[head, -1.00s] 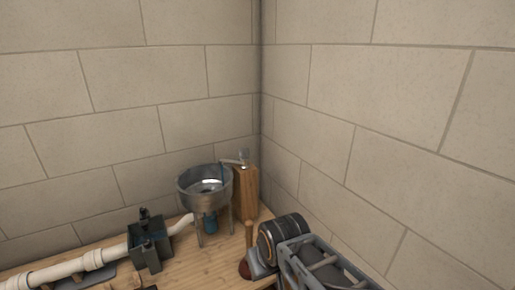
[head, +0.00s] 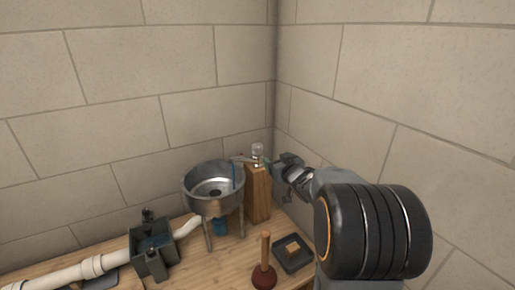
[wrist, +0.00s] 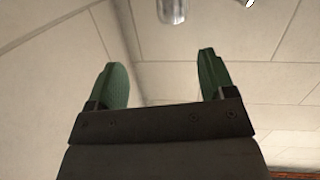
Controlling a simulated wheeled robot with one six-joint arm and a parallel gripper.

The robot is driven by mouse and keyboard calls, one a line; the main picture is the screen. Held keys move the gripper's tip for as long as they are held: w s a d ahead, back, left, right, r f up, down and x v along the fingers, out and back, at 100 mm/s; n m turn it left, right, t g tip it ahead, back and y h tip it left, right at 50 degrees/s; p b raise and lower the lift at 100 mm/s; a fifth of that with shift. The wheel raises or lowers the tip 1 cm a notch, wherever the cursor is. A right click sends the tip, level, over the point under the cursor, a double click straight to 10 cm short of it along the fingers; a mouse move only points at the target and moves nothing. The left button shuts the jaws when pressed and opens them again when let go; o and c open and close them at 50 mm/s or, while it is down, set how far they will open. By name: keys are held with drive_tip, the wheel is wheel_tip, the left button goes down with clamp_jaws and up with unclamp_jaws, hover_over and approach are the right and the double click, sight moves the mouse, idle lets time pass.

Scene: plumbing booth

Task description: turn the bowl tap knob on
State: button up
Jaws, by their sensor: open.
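The metal bowl (head: 213,188) stands on legs on the wooden bench, near the corner. Right of it a wooden block (head: 258,194) carries the tap, with a pale, shiny knob (head: 257,151) on top. My gripper (head: 270,162) is just right of the knob in the head view; its tips are small and partly unclear there. In the wrist view my gripper (wrist: 164,70) is open, its two green fingers apart with nothing between them. A silver cylinder (wrist: 172,9), apparently the knob, shows beyond the fingers at the top edge.
A plunger (head: 264,264) with a wooden handle and a dark tray (head: 293,253) holding a tan block stand in front of the tap. A dark vise-like clamp (head: 152,246) and white pipe (head: 93,266) lie left. Walls (head: 400,90) close off the back and right.

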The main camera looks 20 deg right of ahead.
sight(261, 149)
drive_tip(key=w+y+p, duration=0.1)
drive_tip(key=w, duration=0.3)
drive_tip(key=w+a+f+n+t+y+p, duration=0.1)
drive_tip(key=w, duration=0.4)
drive_tip(key=w+y+p, duration=0.1)
drive_tip(key=w, duration=0.4)
drive_tip(key=shift+w+a+f+n+y, duration=0.2)
drive_tip(key=shift+w+a+n+y, duration=0.05)
drive_tip(key=shift+a+n+y, duration=0.05)
